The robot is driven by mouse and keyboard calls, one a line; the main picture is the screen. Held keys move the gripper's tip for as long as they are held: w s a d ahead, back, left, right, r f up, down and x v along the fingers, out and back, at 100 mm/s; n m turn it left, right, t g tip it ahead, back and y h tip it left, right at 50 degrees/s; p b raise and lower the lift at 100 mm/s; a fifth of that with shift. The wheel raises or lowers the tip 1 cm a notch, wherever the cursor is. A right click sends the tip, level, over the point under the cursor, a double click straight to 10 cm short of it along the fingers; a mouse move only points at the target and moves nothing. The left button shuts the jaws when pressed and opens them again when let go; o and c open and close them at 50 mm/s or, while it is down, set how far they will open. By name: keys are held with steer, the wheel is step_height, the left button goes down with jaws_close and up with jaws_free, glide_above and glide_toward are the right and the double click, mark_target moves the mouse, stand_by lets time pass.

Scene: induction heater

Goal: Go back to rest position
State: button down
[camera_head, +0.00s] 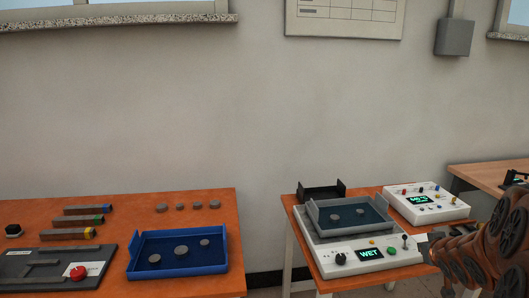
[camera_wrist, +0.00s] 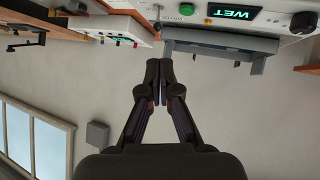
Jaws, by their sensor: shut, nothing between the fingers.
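My gripper (camera_wrist: 158,84) shows in the wrist view with its two fingers together and nothing between them. It points at open air in front of the wall, and the wrist picture is upside down. In the head view my brown arm enters at the lower right, beside the right table. The white heater unit (camera_head: 384,262) with a "WET" display stands on that table (camera_head: 289,199). A grey tray (camera_head: 312,222) with a blue inside and small dark discs sits on the unit. The unit also shows in the wrist view (camera_wrist: 271,14), apart from my fingers.
A white box (camera_head: 428,209) with a green display and a black holder (camera_head: 321,191) stand behind the heater. The left table (camera_head: 228,208) holds a blue tray (camera_head: 224,264) with discs, several loose discs, coloured-end bars and a device with a red knob (camera_head: 77,272). A gap separates the tables.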

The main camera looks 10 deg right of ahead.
steer(key=s+a+r+g+y+p, duration=0.1)
steer(key=s+a+g, duration=0.3)
steer(key=s+a, duration=0.6)
steer(key=s+a+r+n+g+y+p, duration=0.1)
steer(key=s+a+r+g+y+p, duration=0.1)
steer(key=s+a, duration=0.8)
steer(key=s+a+r+n+g+y+p, duration=0.1)
steer(key=s+a+g+p, duration=0.3)
steer(key=s+a, duration=0.6)
steer(key=a+r+g, duration=0.1)
steer(key=a+g, duration=0.1)
steer(key=a, duration=0.3)
steer(key=shift+s+r+y, duration=0.25)
steer(key=shift+r+y, duration=0.15)
